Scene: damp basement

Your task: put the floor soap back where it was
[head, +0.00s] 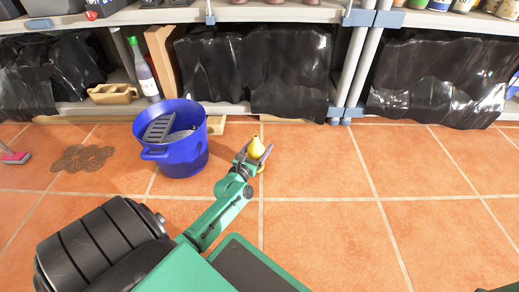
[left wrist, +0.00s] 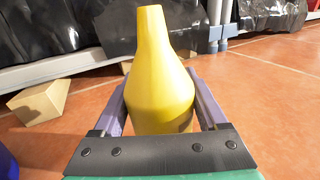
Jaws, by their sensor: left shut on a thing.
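A yellow bottle with a narrow neck, which looks like the floor soap (head: 256,146), is held upright between the fingers of my left gripper (head: 254,156). In the left wrist view the yellow bottle (left wrist: 160,75) fills the middle, with the purple fingers of my left gripper (left wrist: 160,110) on both sides of it. The gripper is shut on it, low over the tiled floor; I cannot tell whether the bottle's base touches the floor. My right gripper is not in view.
A blue bucket (head: 185,165) with a grey insert stands left of my gripper. A wooden block (left wrist: 40,100) lies on the floor near the shelf. A shelf with black plastic sheets (head: 290,72) runs along the back. Floor to the right (head: 400,160) is clear.

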